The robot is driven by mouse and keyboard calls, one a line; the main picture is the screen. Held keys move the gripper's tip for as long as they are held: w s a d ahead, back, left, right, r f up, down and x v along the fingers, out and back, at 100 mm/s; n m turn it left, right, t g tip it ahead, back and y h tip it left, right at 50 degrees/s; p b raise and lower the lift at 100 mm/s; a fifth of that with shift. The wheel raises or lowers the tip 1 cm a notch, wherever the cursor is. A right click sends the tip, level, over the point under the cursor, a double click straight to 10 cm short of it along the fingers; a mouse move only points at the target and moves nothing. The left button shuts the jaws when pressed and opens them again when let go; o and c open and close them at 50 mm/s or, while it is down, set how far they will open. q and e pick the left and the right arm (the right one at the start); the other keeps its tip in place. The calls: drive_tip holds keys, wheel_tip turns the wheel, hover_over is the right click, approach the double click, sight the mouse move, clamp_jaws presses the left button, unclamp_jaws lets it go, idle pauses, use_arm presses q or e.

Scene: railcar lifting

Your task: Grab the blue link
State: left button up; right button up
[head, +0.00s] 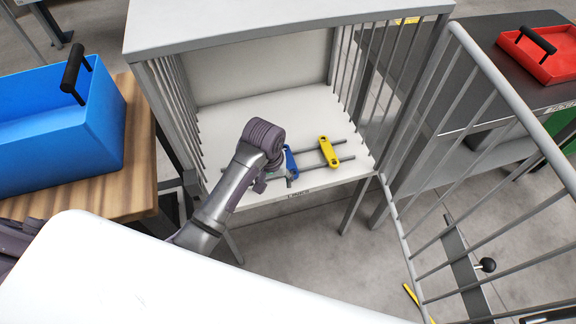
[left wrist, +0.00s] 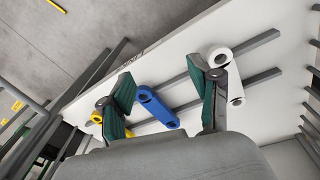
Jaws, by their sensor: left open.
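The blue link (head: 291,162) lies on two grey rails on the white shelf of the barred cabinet. Its near end is partly hidden by my left gripper (head: 283,181) in the head view. In the left wrist view, the blue link (left wrist: 157,107) shows between the two open, green-padded fingers of my left gripper (left wrist: 162,85), with no clear contact on either side. A yellow link (head: 328,151) lies to its right. A white link (left wrist: 232,75) is beyond the other finger in the wrist view. My right gripper is not in view.
The grey cabinet (head: 285,27) has barred sides, and its barred door (head: 500,85) stands open at the right. A blue bin (head: 70,145) stands on a wooden table at the left. A red tray (head: 548,58) is on a dark table at the right.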

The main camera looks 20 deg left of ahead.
use_arm(q)
drive_tip(key=w+r+n+g, duration=0.1)
drive_tip(key=w+r+n, duration=0.2)
drive_tip(key=w+r, duration=0.6)
hover_over(290, 162)
drive_tip(key=f, duration=0.7)
drive_tip(key=shift+s+a+f+b, duration=0.2)
drive_tip(key=shift+s+f+b, duration=0.15)
drive_tip(key=shift+s+b, duration=0.05)
drive_tip(key=shift+f, duration=0.5)
drive_tip(key=f, duration=0.3)
drive_tip(key=f+b, duration=0.1)
drive_tip(key=shift+w+d+f, duration=0.2)
drive_tip(key=shift+w+f, duration=0.1)
drive_tip(key=shift+f, duration=0.05)
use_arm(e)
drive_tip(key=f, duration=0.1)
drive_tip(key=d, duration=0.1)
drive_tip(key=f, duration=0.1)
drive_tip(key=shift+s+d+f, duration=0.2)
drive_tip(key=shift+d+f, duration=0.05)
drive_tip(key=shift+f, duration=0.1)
use_arm(q)
drive_tip(key=shift+r, duration=0.1)
clamp_jaws()
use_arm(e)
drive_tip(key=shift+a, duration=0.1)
